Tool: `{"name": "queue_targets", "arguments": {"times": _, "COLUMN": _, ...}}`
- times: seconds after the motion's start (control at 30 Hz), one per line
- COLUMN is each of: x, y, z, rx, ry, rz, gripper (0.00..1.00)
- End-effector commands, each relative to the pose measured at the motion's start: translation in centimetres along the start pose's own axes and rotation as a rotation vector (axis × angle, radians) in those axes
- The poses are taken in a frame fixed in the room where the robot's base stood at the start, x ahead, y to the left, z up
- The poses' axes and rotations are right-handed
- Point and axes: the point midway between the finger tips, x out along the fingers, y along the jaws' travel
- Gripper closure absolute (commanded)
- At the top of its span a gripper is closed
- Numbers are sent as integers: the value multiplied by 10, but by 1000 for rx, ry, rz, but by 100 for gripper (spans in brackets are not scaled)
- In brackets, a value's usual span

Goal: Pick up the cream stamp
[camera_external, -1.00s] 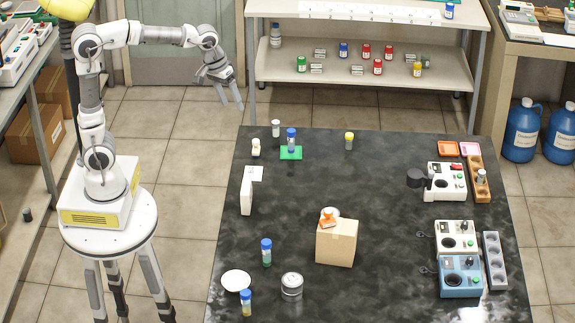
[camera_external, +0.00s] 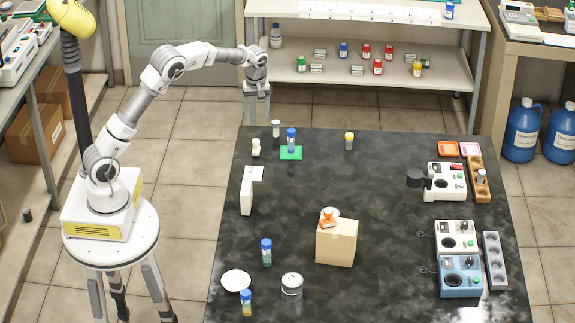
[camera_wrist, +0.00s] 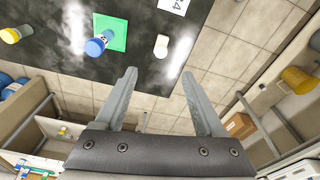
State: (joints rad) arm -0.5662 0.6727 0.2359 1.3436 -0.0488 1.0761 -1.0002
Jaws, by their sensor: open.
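The cream stamp (camera_external: 256,147) stands near the far left corner of the black table, left of the green mat. In the wrist view it shows as a small cream piece (camera_wrist: 161,46), just beyond the gap between my fingertips. My gripper (camera_external: 257,112) is above the far left table corner, behind the stamp and apart from it. In the wrist view my gripper (camera_wrist: 159,72) has its two fingers wide apart, with nothing between them.
A blue-capped vial (camera_external: 291,139) stands on the green mat (camera_external: 284,154), close right of the stamp. A yellow-capped vial (camera_external: 349,141) is farther right.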

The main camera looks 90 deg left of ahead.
Motion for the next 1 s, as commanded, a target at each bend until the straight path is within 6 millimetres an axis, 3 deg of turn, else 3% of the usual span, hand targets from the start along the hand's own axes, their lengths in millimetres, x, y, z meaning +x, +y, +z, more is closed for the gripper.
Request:
{"name": "queue_targets", "arguments": {"times": 0.2, "x": 51, "y": -1, "z": 0, "rx": 1, "ry": -3, "rz": -5, "gripper": 29}}
{"name": "queue_targets", "arguments": {"times": 0.4, "x": 86, "y": -1, "z": 0, "rx": 0, "ry": -2, "rz": -2, "gripper": 29}}
{"name": "queue_targets", "arguments": {"times": 0.77, "x": 111, "y": -2, "z": -1, "rx": 2, "ry": -2, "rz": -2, "gripper": 29}}
{"name": "queue_targets", "arguments": {"times": 1.0, "x": 146, "y": -2, "z": -2, "rx": 2, "ry": -2, "rz": -2, "gripper": 29}}
